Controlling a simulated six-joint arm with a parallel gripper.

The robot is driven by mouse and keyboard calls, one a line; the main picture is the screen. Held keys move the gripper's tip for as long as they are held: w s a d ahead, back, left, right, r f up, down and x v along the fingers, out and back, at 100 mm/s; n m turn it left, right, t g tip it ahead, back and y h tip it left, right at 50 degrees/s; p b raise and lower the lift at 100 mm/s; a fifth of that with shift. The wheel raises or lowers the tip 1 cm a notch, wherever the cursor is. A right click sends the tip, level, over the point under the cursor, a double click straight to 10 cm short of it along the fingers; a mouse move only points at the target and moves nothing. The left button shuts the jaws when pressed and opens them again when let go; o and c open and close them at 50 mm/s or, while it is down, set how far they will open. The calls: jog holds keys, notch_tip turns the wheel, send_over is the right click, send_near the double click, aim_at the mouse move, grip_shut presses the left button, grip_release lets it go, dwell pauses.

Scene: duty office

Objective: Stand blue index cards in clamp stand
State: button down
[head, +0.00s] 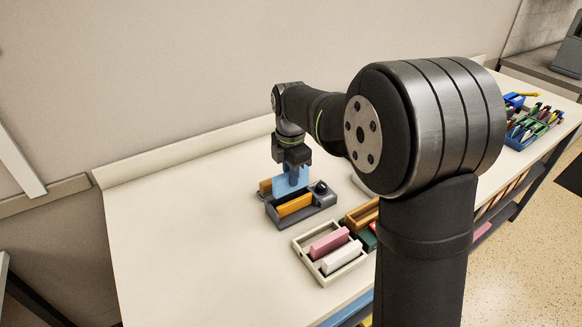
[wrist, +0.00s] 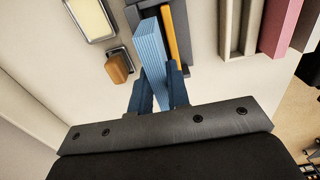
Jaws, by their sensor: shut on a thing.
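My gripper (head: 292,172) is shut on a stack of blue index cards (head: 284,184), held upright. In the wrist view the blue cards (wrist: 151,48) reach away from between the fingertips (wrist: 158,84). The clamp stand is grey (head: 289,222), with a dark round knob (head: 320,187) at its right end. It also shows in the wrist view (wrist: 134,16). Orange cards (head: 296,205) stand in its near part, right beside the blue cards. The blue cards are over or in the stand's far part; their lower edge is hidden, so I cannot tell whether it touches the bottom.
A wooden-coloured block (wrist: 117,69) is beside the stand. A cream tray (head: 300,255) holds a pink block (head: 329,243) and a white block (head: 342,257). A blue organiser (head: 520,136) of small items is at the far right. The table's left side is clear.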

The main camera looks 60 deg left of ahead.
aim_at(291, 191)
jog(key=shift+f, duration=2.35)
jog(key=shift+d+f, duration=0.25)
jog(key=shift+f, duration=0.55)
jog(key=c, duration=1.4)
grip_release()
jog(key=shift+c, duration=0.2)
jog(key=shift+o, duration=0.5)
jog(key=shift+r, duration=0.45)
jog(key=shift+o, duration=0.2)
jog(key=shift+a+r, duration=0.25)
jog(key=shift+r, duration=4)
